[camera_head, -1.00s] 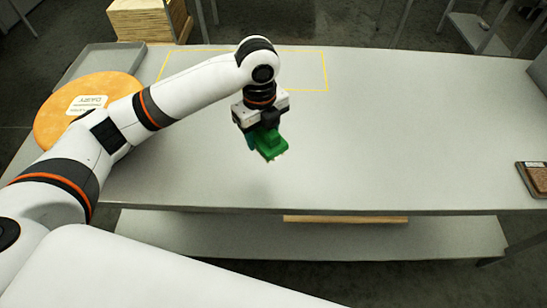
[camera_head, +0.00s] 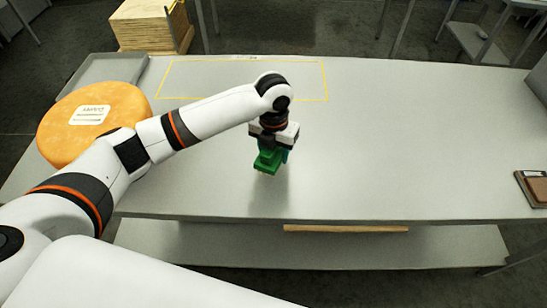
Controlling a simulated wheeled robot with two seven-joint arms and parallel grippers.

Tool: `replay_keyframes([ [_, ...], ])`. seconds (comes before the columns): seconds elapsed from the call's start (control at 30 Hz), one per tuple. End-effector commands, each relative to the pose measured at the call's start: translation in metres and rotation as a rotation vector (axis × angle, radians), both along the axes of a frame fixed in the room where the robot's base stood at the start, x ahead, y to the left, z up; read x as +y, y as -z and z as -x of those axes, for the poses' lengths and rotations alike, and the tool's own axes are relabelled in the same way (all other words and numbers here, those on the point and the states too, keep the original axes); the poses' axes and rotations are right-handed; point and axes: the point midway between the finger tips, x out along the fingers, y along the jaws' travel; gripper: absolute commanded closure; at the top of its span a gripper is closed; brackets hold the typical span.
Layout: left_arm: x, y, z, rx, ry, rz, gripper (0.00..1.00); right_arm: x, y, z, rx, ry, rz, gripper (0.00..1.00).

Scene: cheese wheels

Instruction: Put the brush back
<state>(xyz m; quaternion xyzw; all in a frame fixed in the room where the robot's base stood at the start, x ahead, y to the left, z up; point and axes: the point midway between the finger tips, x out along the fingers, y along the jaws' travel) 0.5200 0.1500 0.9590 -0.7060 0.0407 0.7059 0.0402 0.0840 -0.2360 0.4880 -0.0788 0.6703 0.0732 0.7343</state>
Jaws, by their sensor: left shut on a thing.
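The green brush (camera_head: 267,163) is held below my left gripper (camera_head: 272,148), over the middle of the grey table near its front half. My left gripper is shut on the brush and points downward. I cannot tell whether the brush touches the table top. Part of the brush is hidden by the gripper. My right gripper is not in view.
An orange cheese wheel (camera_head: 70,140) with a white label lies at the left, beside a grey tray (camera_head: 105,70). A yellow outlined rectangle (camera_head: 326,80) marks the table's back. A brown item in a dark holder (camera_head: 537,188) is at the right edge.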

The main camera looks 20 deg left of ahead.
Motion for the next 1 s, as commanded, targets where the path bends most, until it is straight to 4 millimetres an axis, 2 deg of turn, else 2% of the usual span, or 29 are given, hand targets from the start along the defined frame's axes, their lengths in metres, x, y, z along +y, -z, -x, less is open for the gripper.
replay_keyframes([
  [0.3, 0.000, 0.036, 0.001, 0.002, -0.001, 0.000, 0.69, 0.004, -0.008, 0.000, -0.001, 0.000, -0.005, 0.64],
  [0.67, 0.000, 0.042, 0.000, -0.001, -0.001, 0.000, 0.69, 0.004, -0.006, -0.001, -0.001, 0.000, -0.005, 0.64],
  [0.7, 0.000, 0.042, 0.000, -0.001, -0.001, -0.001, 0.44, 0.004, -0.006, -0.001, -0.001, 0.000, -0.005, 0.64],
  [0.8, 0.000, 0.042, 0.000, 0.000, -0.001, -0.001, 0.28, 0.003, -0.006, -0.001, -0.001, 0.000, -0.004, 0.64],
  [1.0, 0.000, 0.042, 0.000, 0.000, -0.001, 0.000, 0.26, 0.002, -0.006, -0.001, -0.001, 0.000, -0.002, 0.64],
])
